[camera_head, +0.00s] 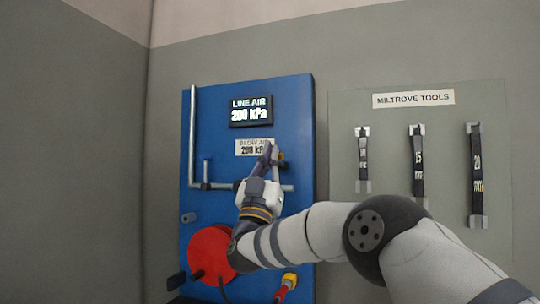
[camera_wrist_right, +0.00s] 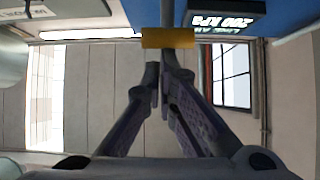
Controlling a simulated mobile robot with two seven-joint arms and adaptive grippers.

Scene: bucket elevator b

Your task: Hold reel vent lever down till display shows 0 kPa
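The blue panel (camera_head: 215,120) carries a dark LINE AIR display (camera_head: 251,111) that reads about 200 kPa. Below it, a pale label or display (camera_head: 255,147) seems to read BLOW AIR and about 200 kPa, partly covered by my right gripper (camera_head: 268,155). A small yellow piece (camera_head: 281,156), possibly the vent lever's handle, shows beside the fingertips. In the right wrist view a yellow bar (camera_wrist_right: 168,38) lies just beyond the fingertips of my right gripper (camera_wrist_right: 160,72). The fingers are nearly together, and no held object is clear. Contact with the yellow bar cannot be told. My left gripper is out of view.
A red reel (camera_head: 210,253) sits low on the panel, with a red and yellow fitting (camera_head: 287,284) to its right. A grey pipe (camera_head: 193,110) runs along the panel's left side. Several strap tools hang on the grey-green tool board (camera_head: 395,105) at right.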

